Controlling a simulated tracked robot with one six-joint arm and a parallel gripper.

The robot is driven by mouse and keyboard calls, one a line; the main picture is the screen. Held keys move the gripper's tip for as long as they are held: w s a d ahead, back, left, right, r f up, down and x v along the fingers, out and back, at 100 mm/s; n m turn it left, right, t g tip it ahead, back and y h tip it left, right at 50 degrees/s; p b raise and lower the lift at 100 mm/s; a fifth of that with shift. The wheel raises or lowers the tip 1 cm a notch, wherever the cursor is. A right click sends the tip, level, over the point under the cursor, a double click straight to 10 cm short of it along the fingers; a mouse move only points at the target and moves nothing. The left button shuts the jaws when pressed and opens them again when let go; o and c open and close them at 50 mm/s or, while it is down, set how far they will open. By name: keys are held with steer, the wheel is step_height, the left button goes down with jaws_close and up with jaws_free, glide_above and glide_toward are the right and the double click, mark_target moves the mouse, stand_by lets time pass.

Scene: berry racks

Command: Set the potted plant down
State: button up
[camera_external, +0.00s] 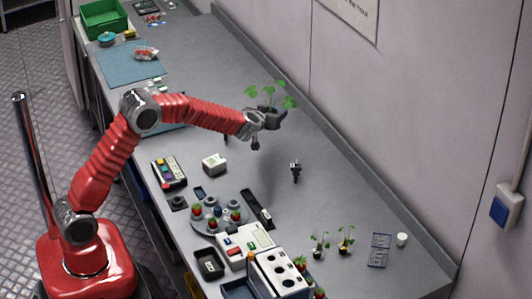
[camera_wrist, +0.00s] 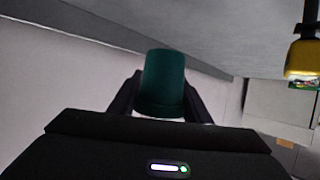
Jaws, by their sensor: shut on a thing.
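The potted plant is a dark pot with bright green leaves (camera_external: 270,96). It is upright in the external view, held above the grey bench near its back edge. My gripper (camera_external: 262,119) is shut on the pot, and a shadow lies on the bench below. In the wrist view the dark green pot (camera_wrist: 164,82) sits between the two black fingers of my gripper (camera_wrist: 163,100). The leaves are not seen in the wrist view.
Bare grey bench (camera_external: 320,185) lies below and right of the plant. A small dark upright item (camera_external: 295,171) stands there. Two small seedlings (camera_external: 319,244) stand further right. A round tray of berries (camera_external: 217,214) and white devices (camera_external: 245,243) crowd the front. The wall runs behind.

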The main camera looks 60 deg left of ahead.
steer(key=shift+f, duration=3.05)
steer(key=shift+f, duration=1.85)
steer(key=shift+f, duration=0.1)
steer(key=o, duration=1.1)
steer(key=shift+s+d+r, duration=0.25)
steer(key=shift+d+r, duration=0.05)
steer(key=v, duration=1.1)
steer(key=shift+s, duration=0.15)
